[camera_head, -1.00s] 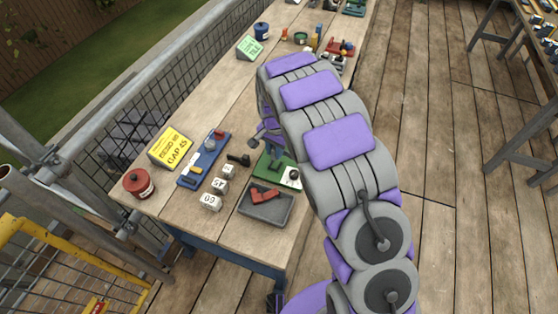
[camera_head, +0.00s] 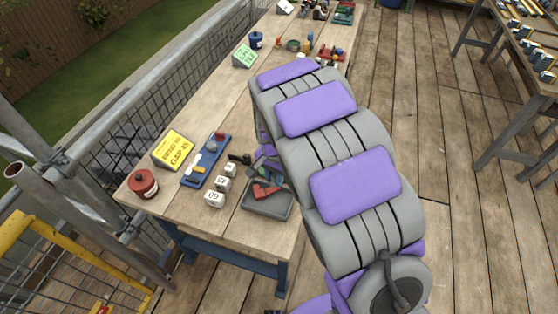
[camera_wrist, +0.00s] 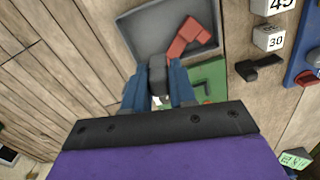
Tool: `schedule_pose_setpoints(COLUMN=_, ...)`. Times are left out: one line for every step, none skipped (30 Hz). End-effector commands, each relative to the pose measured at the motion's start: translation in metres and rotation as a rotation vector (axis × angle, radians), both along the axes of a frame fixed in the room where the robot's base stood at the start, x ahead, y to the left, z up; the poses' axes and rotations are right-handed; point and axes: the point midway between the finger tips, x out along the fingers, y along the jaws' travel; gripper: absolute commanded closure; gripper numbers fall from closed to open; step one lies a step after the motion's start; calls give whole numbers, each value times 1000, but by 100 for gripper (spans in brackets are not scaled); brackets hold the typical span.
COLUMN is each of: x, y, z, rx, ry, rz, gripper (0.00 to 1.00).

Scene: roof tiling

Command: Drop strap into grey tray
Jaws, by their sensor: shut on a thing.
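The grey tray (camera_head: 274,205) sits near the front edge of the workbench, with a red angular piece (camera_head: 264,191) inside it. In the wrist view the tray (camera_wrist: 146,38) is at the top, with the red piece (camera_wrist: 190,38) in its right part. My gripper (camera_wrist: 157,88) has blue fingers closed on a dark grey piece, which I take to be the strap (camera_wrist: 157,76). The strap's upper end shows at the tray's near edge; I cannot tell its height above it. In the head view my gripper (camera_head: 267,162) is just behind the tray, partly hidden by my arm.
A green plate (camera_wrist: 209,78) lies beside the tray. A black clamp-like piece (camera_head: 240,158), white number blocks (camera_head: 214,199), a blue board (camera_head: 204,160), a yellow sign (camera_head: 173,150) and a red pot (camera_head: 142,184) stand to the left. Open decking lies right of the bench.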

Motion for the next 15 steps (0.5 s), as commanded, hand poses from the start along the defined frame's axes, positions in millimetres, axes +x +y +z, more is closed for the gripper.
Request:
schedule_pose_setpoints(x=-1, y=1, z=-9, rx=-2, ry=2, rz=1, gripper=94)
schedule_pose_setpoints(x=-1, y=2, z=-13, rx=-3, ry=3, rz=1, gripper=94)
schedule_pose_setpoints(x=-1, y=4, z=-18, rx=-4, ry=3, rz=1, gripper=94)
schedule_pose_setpoints(x=-1, y=5, z=-21, rx=-5, ry=4, rz=1, gripper=94)
schedule_pose_setpoints(x=-1, y=5, z=-25, rx=-5, ry=4, rz=1, gripper=94)
schedule_pose_setpoints(x=-1, y=5, z=-29, rx=-6, ry=4, rz=1, gripper=94)
schedule_pose_setpoints(x=-1, y=6, z=-32, rx=-6, ry=4, rz=1, gripper=94)
schedule_pose_setpoints(x=-1, y=6, z=-35, rx=-6, ry=3, rz=1, gripper=94)
schedule_pose_setpoints(x=-1, y=6, z=-38, rx=-7, ry=3, rz=1, gripper=94)
schedule_pose_setpoints(x=-1, y=6, z=-40, rx=-6, ry=2, rz=1, gripper=94)
schedule_pose_setpoints(x=-1, y=6, z=-41, rx=-6, ry=2, rz=1, gripper=94)
schedule_pose_setpoints(x=-1, y=6, z=-42, rx=-5, ry=1, rz=1, gripper=94)
schedule_pose_setpoints(x=-1, y=6, z=-42, rx=-5, ry=1, rz=1, gripper=94)
schedule_pose_setpoints(x=-1, y=5, z=-42, rx=-4, ry=0, rz=1, gripper=94)
schedule_pose_setpoints(x=-1, y=5, z=-42, rx=-4, ry=0, rz=1, gripper=94)
